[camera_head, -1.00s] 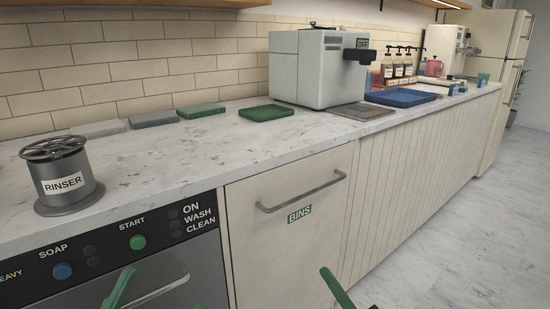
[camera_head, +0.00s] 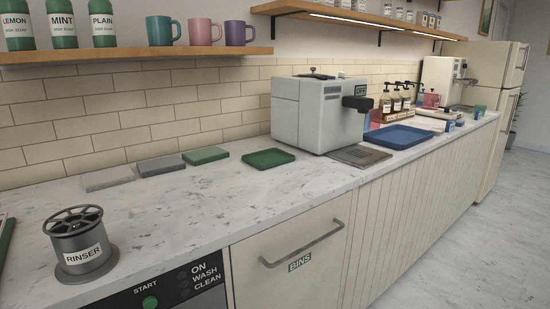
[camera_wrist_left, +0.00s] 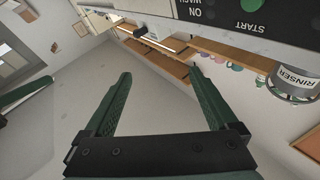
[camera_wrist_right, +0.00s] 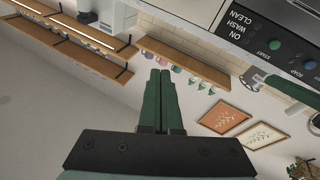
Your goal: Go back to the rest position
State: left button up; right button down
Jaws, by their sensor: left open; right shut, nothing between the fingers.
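My left gripper (camera_wrist_left: 161,72) shows in the left wrist view with its two green fingers spread wide and nothing between them. My right gripper (camera_wrist_right: 159,72) shows in the right wrist view with its green fingers together and nothing held. Both wrist views show the room upside down or tilted. Neither gripper shows clearly in the head view.
The counter (camera_head: 190,215) holds a rinser (camera_head: 80,243), a green tray (camera_head: 268,158), a grey coffee machine (camera_head: 300,115) and a blue tray (camera_head: 399,137). A shelf (camera_head: 150,55) with mugs and bottles hangs above. Open floor lies at the right.

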pick_arm(q)
jog(key=s+a+f+n+g+y+p, duration=0.1)
jog(key=s+f+g+p, duration=0.3)
jog(key=p, duration=0.5)
jog(key=s+a+f+n+g+y+p, duration=0.1)
jog(key=s+f+n+g+y+p, duration=0.2)
jog(key=s+f+g+p, duration=0.2)
notch_tip(320, 180, down, 2)
jog(key=g+p, duration=0.1)
jog(key=p, duration=0.2)
jog(key=shift+a+f+y+p, duration=0.15)
jog(key=shift+a+y+p, duration=0.2)
jog(key=shift+a+y, duration=0.05)
pick_arm(e)
jog(key=s+d+f+m+g+h, duration=0.2)
jog(key=s+f+m+g+h, duration=0.2)
jog(key=s+f+g, duration=0.5)
notch_tip(320, 180, down, 2)
jog(key=shift+d+f+g+h, duration=0.25)
jog(key=shift+d+g+h, duration=0.15)
jog(key=shift+g, duration=0.3)
